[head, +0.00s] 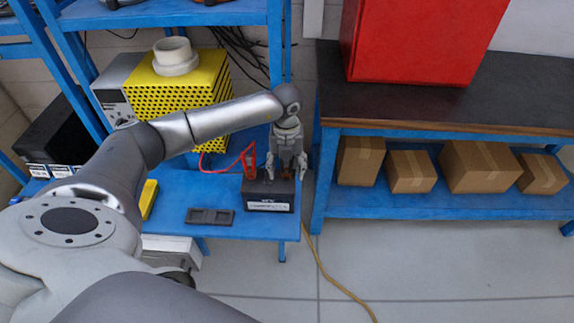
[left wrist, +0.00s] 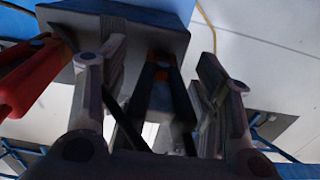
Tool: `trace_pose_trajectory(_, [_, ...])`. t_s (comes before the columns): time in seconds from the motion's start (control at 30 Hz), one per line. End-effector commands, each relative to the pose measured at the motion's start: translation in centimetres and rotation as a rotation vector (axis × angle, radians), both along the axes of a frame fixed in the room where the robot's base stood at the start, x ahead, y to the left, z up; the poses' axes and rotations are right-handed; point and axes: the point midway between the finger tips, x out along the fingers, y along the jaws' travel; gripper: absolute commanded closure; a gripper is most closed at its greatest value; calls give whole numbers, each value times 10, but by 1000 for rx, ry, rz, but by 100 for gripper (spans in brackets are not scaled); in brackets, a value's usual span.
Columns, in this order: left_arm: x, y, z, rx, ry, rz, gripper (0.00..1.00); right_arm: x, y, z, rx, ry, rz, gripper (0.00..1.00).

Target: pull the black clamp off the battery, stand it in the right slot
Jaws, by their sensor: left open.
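The black battery (head: 268,205) with a white label stands near the right end of the blue bench. The black clamp (left wrist: 158,92), with copper-coloured jaws, is on the battery (left wrist: 125,35). In the head view my gripper largely hides it. My left gripper (head: 286,172) is over the battery's right side. In the left wrist view my left gripper (left wrist: 160,85) is open, its fingers on either side of the black clamp with gaps visible. The dark holder with two slots (head: 210,216) lies left of the battery; both slots look empty. My right gripper is not in view.
A red clamp (head: 248,162) with a red cable is on the battery's left side, close to my gripper; it also shows in the left wrist view (left wrist: 32,82). A yellow perforated box (head: 178,90) stands behind. A yellow object (head: 149,198) lies left of the holder.

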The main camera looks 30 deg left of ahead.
Motion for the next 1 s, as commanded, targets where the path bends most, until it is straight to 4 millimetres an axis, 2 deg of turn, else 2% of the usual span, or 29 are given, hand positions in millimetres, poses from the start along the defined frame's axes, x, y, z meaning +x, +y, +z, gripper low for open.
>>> trace_pose_trajectory(0.7, [0, 0, 0, 0, 0, 0, 42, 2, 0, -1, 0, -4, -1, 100])
trace_pose_trajectory(1.0, [0, 0, 0, 0, 0, 0, 81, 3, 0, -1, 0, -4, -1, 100])
